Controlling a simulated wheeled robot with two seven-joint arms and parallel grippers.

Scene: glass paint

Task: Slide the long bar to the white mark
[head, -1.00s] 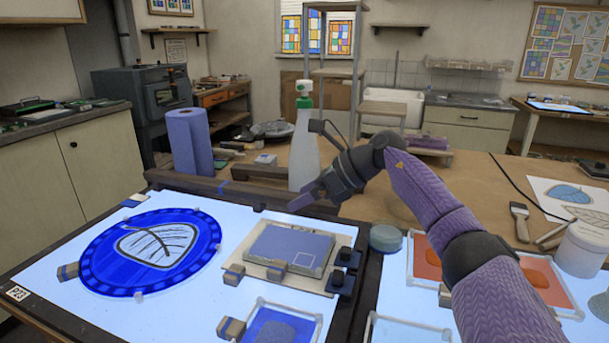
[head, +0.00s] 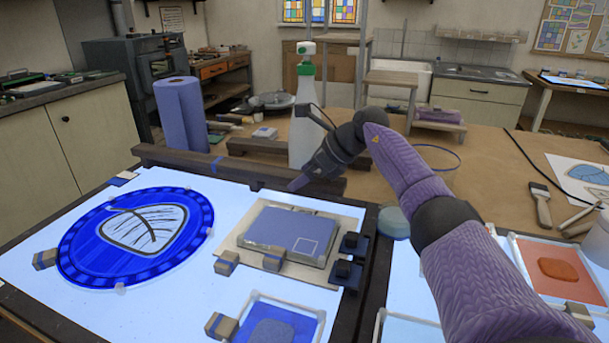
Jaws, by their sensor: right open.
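The long dark bar (head: 196,161) lies along the back edge of the lit table, with a small blue band near its middle. My right gripper (head: 296,184) is open at the right part of the bar, its fingertips low against or just over it; I cannot tell whether they touch. A small white and blue piece (head: 122,179) lies by the bar's left end, on the table's back left corner. I cannot tell which of these is the white mark. My left gripper is out of view.
A spray bottle (head: 304,120) stands just behind the bar near my right gripper. A blue paper roll (head: 181,112) stands behind its left part, and a shorter dark bar (head: 258,146) lies between. A blue glass disc (head: 82,258) lies on the lit table (head: 40,300).

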